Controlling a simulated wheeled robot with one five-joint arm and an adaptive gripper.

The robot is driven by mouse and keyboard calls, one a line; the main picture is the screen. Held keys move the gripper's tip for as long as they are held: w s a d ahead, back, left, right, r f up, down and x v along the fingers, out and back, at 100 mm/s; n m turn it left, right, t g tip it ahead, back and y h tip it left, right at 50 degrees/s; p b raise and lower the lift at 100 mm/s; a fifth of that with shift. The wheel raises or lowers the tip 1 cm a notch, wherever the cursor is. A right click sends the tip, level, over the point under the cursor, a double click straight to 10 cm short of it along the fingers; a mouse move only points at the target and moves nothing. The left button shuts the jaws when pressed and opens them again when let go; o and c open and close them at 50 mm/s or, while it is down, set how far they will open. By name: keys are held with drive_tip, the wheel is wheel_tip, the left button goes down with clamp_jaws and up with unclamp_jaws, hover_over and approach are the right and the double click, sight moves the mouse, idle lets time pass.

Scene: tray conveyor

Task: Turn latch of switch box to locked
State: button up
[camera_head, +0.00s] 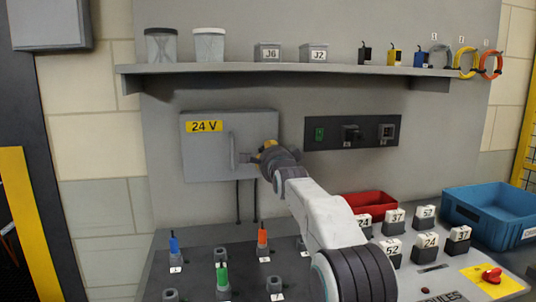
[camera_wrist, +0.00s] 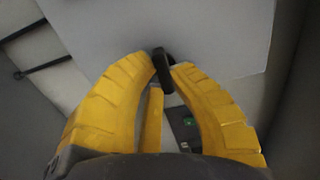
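The grey switch box (camera_head: 205,160) with a yellow "24 V" label hangs on the wall panel, its door closed. A vertical handle (camera_head: 232,148) shows on its front. My gripper (camera_head: 262,152) is at the right part of the box front and hides the latch in the head view. In the wrist view, the yellow fingers of my gripper (camera_wrist: 167,68) close around a small dark latch (camera_wrist: 163,72) on the pale box face (camera_wrist: 215,40). The fingertips lie on either side of it, seemingly touching it. The latch's exact angle is hard to tell.
A dark switch panel (camera_head: 350,133) is right of the box. A shelf (camera_head: 290,69) with containers and cable rings runs above. Below is a bench with coloured pegs, numbered blocks, a red bin (camera_head: 372,205), a blue bin (camera_head: 490,212) and a red knob (camera_head: 491,275).

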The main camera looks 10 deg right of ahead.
drive_tip(key=o, duration=0.5)
drive_tip(key=shift+s, duration=0.1)
drive_tip(key=shift+s, duration=5.9)
